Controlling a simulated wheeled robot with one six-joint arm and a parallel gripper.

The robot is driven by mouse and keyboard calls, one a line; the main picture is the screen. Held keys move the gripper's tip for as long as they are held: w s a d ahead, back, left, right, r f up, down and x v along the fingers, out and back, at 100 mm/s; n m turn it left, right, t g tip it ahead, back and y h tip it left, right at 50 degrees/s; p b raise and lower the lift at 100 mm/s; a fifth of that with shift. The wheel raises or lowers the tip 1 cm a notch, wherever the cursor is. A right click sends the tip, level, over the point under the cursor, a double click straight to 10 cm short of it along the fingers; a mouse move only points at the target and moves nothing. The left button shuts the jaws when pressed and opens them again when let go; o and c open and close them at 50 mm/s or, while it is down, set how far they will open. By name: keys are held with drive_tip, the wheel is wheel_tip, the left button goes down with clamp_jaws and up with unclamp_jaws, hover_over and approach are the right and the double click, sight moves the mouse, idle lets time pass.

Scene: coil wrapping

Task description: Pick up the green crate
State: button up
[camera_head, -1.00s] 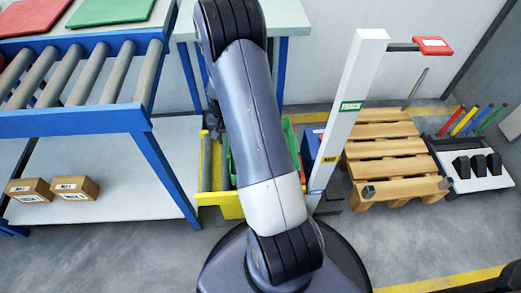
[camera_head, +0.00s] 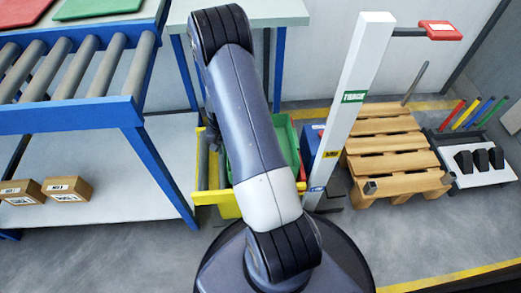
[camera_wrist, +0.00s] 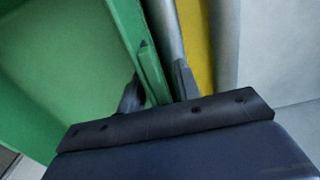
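The green rim runs between the fingers. I cannot tell whether either finger touches it. In the head view, the gripper is mostly hidden by my arm.
A roller conveyor (camera_head: 75,118) stands further left. A white post (camera_head: 352,105) and a wooden pallet (camera_head: 388,150) are to the right. A blue box (camera_head: 312,140) is right beside the crate.

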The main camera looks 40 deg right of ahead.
clamp_jaws()
drive_tip(key=shift+r, duration=0.1)
idle(0.4)
